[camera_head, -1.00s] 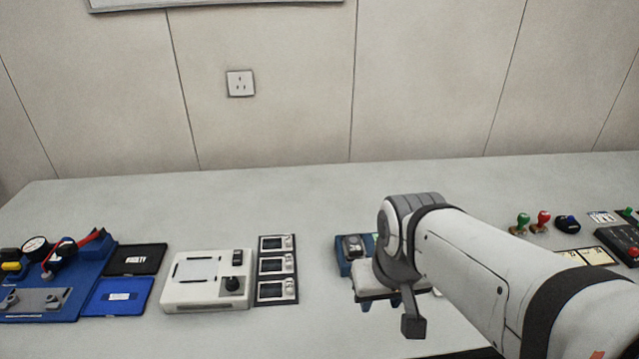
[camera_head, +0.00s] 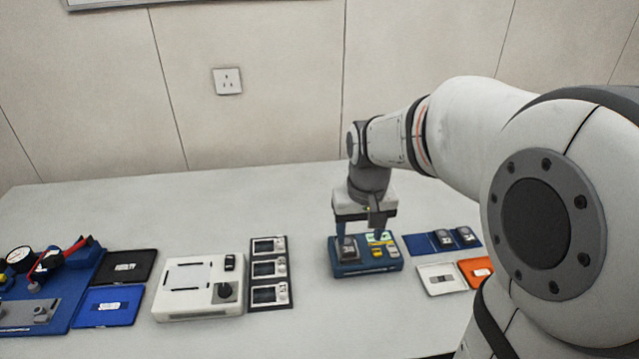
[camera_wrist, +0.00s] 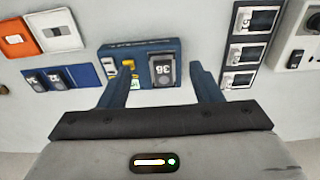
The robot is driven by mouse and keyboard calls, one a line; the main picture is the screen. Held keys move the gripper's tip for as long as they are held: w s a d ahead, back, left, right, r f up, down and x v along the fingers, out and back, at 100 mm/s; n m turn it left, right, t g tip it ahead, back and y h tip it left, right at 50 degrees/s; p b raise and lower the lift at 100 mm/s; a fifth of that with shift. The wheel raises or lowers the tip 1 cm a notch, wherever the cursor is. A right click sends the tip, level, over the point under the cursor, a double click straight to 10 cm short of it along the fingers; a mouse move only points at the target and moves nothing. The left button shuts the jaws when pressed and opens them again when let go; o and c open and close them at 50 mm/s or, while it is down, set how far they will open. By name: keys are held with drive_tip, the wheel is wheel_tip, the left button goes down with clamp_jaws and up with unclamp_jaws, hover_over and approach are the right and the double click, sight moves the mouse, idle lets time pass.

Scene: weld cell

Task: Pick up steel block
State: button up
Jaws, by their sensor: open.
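A dark grey metallic block marked with a number, which looks like a steel block (camera_head: 348,253), sits at the left end of a blue fixture (camera_head: 366,268). In the wrist view the block (camera_wrist: 162,70) shows between the finger tips, in the blue fixture (camera_wrist: 143,45). My gripper (camera_head: 360,238) points down over the fixture. Its blue fingers are open and empty, and I cannot tell how high the tips are above the block. Two similar dark blocks (camera_head: 443,238) (camera_head: 465,236) lie on a blue tray (camera_head: 418,245) to the right.
Small yellow pieces (camera_head: 377,250) sit on the fixture beside the block. A white tray (camera_head: 436,288) and an orange tray (camera_head: 470,266) lie to the right. Three display panels (camera_head: 268,268) and a white device (camera_head: 190,302) stand to the left. The table behind the fixture is clear.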

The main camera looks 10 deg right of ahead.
drive_tip(key=g, duration=0.1)
hover_over(347, 244)
wheel_tip(347, 244, down, 3)
drive_tip(key=shift+s+f+p, duration=0.1)
drive_tip(key=shift+p, duration=0.25)
drive_tip(key=shift+w+f, duration=0.2)
drive_tip(key=shift+w, duration=0.05)
wheel_tip(347, 244, down, 8)
drive_tip(key=shift+s+r+p, duration=0.1)
drive_tip(key=shift+s+p, duration=0.05)
drive_tip(key=shift+p, duration=0.3)
clamp_jaws()
